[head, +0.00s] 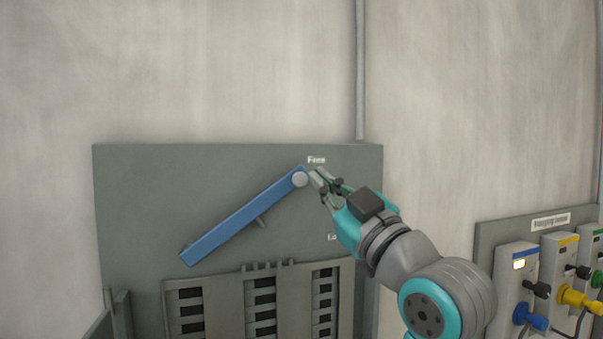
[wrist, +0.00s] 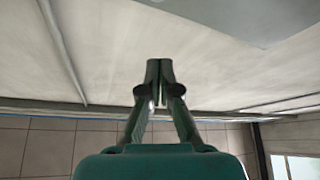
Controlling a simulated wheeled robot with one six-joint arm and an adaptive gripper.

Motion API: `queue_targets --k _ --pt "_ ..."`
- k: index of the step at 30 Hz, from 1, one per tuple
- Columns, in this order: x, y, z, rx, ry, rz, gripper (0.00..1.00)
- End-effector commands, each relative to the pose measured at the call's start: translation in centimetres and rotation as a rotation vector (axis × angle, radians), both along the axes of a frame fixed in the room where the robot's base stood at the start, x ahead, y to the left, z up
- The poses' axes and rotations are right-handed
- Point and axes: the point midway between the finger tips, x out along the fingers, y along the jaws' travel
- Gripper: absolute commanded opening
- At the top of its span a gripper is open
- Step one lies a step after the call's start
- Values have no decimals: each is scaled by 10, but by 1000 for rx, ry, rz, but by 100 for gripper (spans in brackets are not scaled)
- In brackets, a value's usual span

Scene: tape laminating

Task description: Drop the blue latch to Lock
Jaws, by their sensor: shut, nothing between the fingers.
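The blue latch (head: 236,221) is a long bar on the grey panel (head: 145,185) in the head view. A small label (head: 316,160) that seems to read "Free" is above the pivot. A second label (head: 332,238), partly hidden by my arm, is lower down. My gripper (head: 316,178) is shut and empty, its tips just right of the pivot; I cannot tell if they touch it. The wrist view shows the closed fingers (wrist: 160,66), with no latch in sight.
Below the latch is a grey rack (head: 285,285) with dark slots. At the right, a panel carries several boxes with blue (head: 528,317), yellow (head: 578,298) and green connectors. A vertical pipe (head: 360,70) runs up the wall. The space left of the panel is clear.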

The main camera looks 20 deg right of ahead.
Motion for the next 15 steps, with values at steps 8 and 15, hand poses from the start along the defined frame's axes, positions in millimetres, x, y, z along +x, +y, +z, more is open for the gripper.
queue_targets --k 8,15 --pt "0 0 1 -1 -1 0 0" --pt "8 2 5 -1 -2 1 0"
